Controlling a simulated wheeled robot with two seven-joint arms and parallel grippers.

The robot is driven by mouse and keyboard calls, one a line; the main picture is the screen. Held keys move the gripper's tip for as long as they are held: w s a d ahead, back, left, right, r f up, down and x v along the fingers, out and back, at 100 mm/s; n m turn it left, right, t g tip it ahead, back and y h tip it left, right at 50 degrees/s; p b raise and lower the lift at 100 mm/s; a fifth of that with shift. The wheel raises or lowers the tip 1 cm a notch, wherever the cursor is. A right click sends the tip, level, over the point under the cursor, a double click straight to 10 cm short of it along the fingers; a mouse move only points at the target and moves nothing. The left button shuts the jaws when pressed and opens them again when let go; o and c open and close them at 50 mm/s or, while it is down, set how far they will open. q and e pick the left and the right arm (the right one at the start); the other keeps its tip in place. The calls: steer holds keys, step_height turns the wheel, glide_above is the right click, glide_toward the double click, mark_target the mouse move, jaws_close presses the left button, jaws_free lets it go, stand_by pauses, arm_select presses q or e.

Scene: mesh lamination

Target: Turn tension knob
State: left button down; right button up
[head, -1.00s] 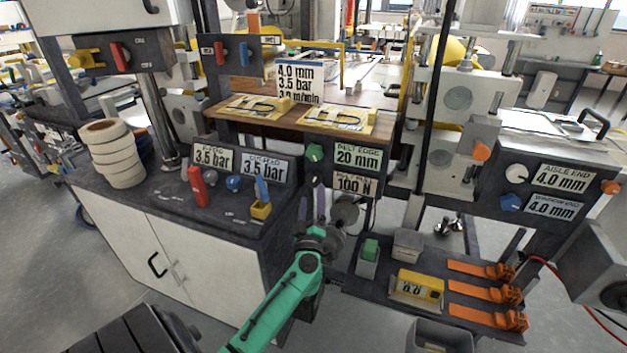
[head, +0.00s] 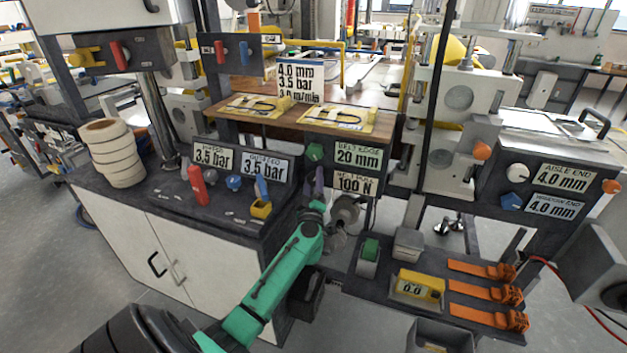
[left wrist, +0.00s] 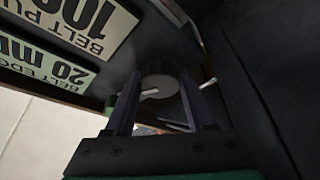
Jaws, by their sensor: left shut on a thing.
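A dark grey round knob with a pale pointer line (left wrist: 158,84) shows between the fingers in the left wrist view. It sits on a dark panel beside the BELT PULL label, which reads 100 N (head: 355,183) in the head view. My left gripper (head: 314,183) reaches up to the panel just left of that label, with its purple fingers shut on the knob. It also shows in the left wrist view (left wrist: 160,92), one finger on each side of the knob. In the head view the gripper hides the knob. My right gripper is out of view.
A green knob (head: 315,151) is just above, beside the BELT EDGE 20 mm label (head: 359,158). Pressure labels and red and blue handles stand on the cabinet to the left. A low shelf with a yellow gauge (head: 418,287) and orange clamps (head: 490,292) is at the right.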

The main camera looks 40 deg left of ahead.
arm_select(q)
steer(key=shift+m+t, duration=0.4)
steer(key=shift+m, duration=0.8)
steer(key=m+t+h, duration=0.1)
steer(key=m, duration=0.2)
steer(key=shift+p, duration=0.35)
steer(key=m+t+h, duration=0.1)
steer(key=m+h, duration=0.1)
steer(key=m, duration=0.2)
steer(key=m+t+h, duration=0.1)
steer(key=m+h, duration=0.1)
steer(key=m, duration=0.2)
steer(key=shift+d+f, duration=0.1)
steer(key=shift+m, duration=0.3)
steer(key=shift+c, duration=1.2)
jaws_free()
